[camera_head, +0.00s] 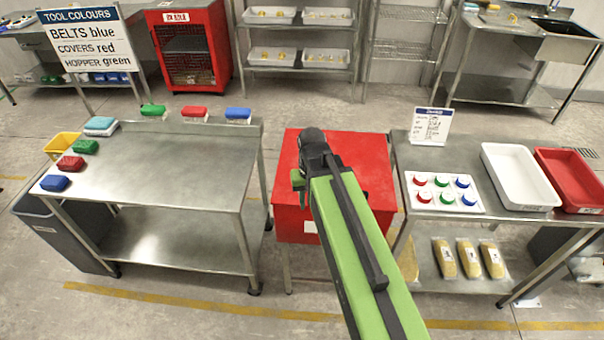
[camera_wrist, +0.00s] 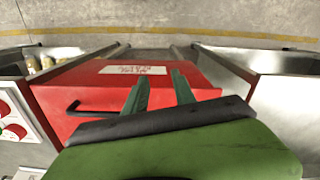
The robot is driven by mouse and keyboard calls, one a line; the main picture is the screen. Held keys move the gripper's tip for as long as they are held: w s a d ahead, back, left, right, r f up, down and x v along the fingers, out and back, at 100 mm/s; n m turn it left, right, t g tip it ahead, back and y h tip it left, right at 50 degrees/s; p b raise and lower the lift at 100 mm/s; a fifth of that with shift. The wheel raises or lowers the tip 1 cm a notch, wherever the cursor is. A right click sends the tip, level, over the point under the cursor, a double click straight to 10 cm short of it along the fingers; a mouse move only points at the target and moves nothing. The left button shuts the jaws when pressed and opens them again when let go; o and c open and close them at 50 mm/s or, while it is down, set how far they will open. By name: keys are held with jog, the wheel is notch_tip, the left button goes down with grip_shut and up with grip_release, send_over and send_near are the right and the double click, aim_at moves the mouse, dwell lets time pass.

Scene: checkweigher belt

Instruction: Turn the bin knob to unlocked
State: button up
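The red bin (camera_head: 350,150) stands between two steel tables, with a white label on its front. In the wrist view the red bin (camera_wrist: 80,88) fills the middle, its label (camera_wrist: 136,70) upside down. A black bar-like handle (camera_wrist: 75,108) shows on its surface; I cannot make out a separate knob or its setting. My gripper (camera_wrist: 160,80) has its two green fingers apart with nothing between them, over the bin.
The left steel table (camera_head: 165,165) carries coloured brushes or blocks along its edges. The right table holds a tray of coloured caps (camera_head: 442,193), a white tray (camera_head: 518,178) and a red tray (camera_head: 572,180). A sign (camera_head: 88,40) stands behind left. Floor in front is clear.

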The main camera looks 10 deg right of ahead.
jog(key=w+r+m+p, duration=0.3)
jog(key=w+r+p, duration=0.9)
jog(key=r, duration=0.3)
notch_tip(320, 180, down, 18)
jog(key=b, duration=1.8)
jog(key=shift+s, duration=0.1)
jog(key=shift+r, duration=0.1)
jog(key=shift+r, duration=0.1)
